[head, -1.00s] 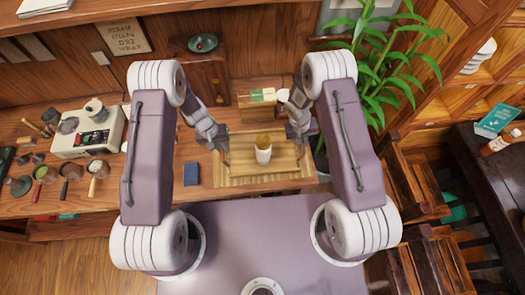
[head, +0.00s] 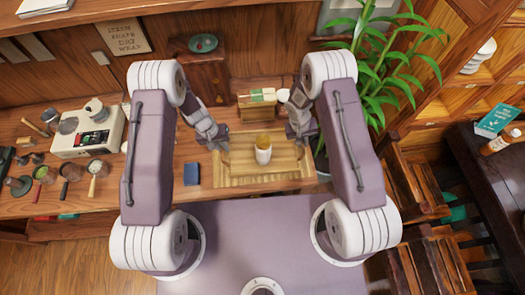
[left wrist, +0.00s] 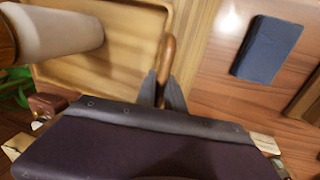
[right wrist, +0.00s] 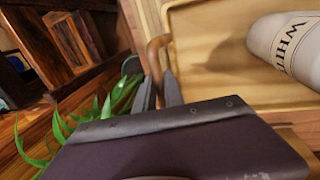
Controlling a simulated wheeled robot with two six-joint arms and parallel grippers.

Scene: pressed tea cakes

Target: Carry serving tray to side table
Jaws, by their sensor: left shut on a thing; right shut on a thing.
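The wooden serving tray (head: 240,161) is over a slatted mat (head: 222,181) at the counter's front. A white canister with a tan top (head: 263,156) stands upright near its middle; its label, partly readable as "WHI", shows in the right wrist view (right wrist: 292,42). My left gripper (head: 221,146) is shut on the tray's left handle, a wooden loop seen in the left wrist view (left wrist: 167,62). My right gripper (head: 298,139) is shut on the right handle (right wrist: 154,55). The tray looks level; the gap below it is hard to judge.
A dark blue box (head: 191,174) lies left of the tray. A wooden box with packets (head: 257,106) stands behind it. A plant (head: 380,75) and wooden chairs (head: 415,180) are at the right. A dark table (head: 480,165) at far right holds a teal book (head: 497,120) and a bottle (head: 500,141).

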